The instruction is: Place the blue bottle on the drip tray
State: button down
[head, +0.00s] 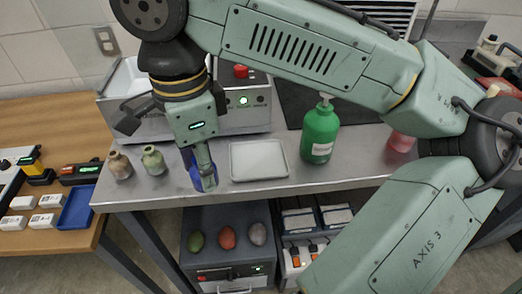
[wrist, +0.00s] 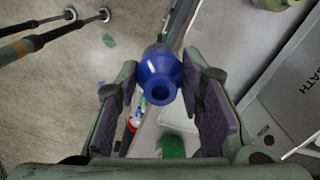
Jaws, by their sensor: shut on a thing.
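The blue bottle (head: 210,183) is at the front edge of the steel bench in the head view, partly hidden behind my gripper (head: 203,163). In the wrist view the blue bottle (wrist: 159,74) shows its round mouth and shoulder between my two fingers, which are shut on it. I cannot tell whether its base touches the bench. The drip tray (head: 258,175) is a pale, shallow rectangular tray lying flat and empty on the bench, just right of the blue bottle.
A green pump bottle (head: 320,136) stands right of the tray. Two small vases, brown (head: 120,166) and olive (head: 153,161), stand to the left. A metal bath unit (head: 244,108) is behind. A pink container (head: 401,142) is further right.

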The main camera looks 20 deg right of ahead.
jog(key=shift+s+a+f, duration=0.3)
jog(key=shift+s+f, duration=0.25)
jog(key=shift+f, duration=0.25)
jog(key=shift+d+f+m, duration=0.15)
jog(key=shift+f+m, duration=0.15)
jog(key=w+d+b, duration=0.1)
jog(key=w+d, duration=0.1)
jog(key=d, duration=0.2)
jog(key=w+d+f+b, duration=0.1)
jog(key=w+d, duration=0.2)
jog(key=d, duration=0.1)
jog(key=w+d+b, duration=0.1)
jog(key=w+d, duration=0.2)
jog(key=d, duration=0.1)
jog(key=shift+w+d+f, duration=0.15)
jog(key=shift+w+d, duration=0.1)
notch_tip(320, 180, down, 4)
jog(key=b, duration=0.4)
jog(key=shift+r, duration=0.25)
